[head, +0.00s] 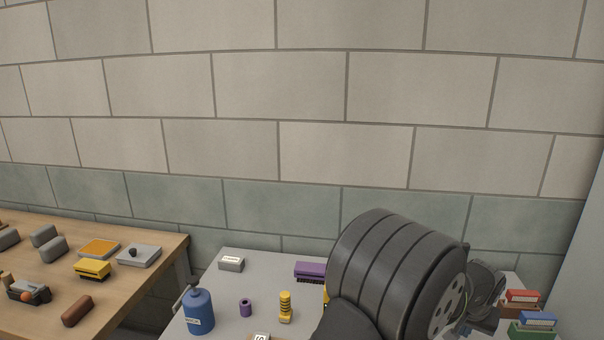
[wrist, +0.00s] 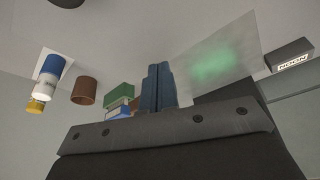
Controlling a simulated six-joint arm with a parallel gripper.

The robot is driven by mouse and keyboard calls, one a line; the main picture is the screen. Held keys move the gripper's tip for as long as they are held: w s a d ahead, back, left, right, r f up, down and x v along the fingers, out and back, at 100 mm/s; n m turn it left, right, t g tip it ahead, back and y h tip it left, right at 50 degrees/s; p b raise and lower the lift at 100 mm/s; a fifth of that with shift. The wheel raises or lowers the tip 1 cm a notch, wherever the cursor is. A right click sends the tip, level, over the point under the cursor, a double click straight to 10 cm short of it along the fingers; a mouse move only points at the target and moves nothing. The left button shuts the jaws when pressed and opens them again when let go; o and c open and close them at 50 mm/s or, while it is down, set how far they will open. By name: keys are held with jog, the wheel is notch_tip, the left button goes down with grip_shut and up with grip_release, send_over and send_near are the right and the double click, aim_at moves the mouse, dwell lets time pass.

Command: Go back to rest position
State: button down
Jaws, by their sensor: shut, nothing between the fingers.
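My gripper (wrist: 159,70) shows in the wrist view as two blue-grey fingers standing side by side above a dark bolted bar. The fingers are shut together with nothing between them. In the head view my large dark arm covers the right middle of the grey table (head: 222,330), and I cannot make out the fingertips there. In the wrist view a brown hollow cylinder (wrist: 85,90) and a green box (wrist: 121,94) appear left of the fingers. A pale sheet with a green glow (wrist: 215,62) appears to their right.
The grey table holds a blue bottle (head: 200,313), purple cylinder (head: 245,308), yellow stack (head: 286,308), purple brush (head: 309,269) and grey box (head: 231,264). Red (head: 523,297) and green (head: 532,328) boxes stand right of my arm. A wooden table (head: 150,258) at left holds several items.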

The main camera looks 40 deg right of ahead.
jog(key=w+d, duration=0.4)
jog(key=w, duration=0.1)
jog(key=shift+d, duration=0.4)
jog(key=d, duration=0.2)
jog(key=w+d, duration=0.1)
jog(key=d, duration=0.1)
jog(key=shift+w+r, duration=0.1)
jog(key=shift+r, duration=0.2)
jog(key=v, duration=0.9)
jog(key=shift+r, duration=0.25)
jog(key=shift+a, duration=0.15)
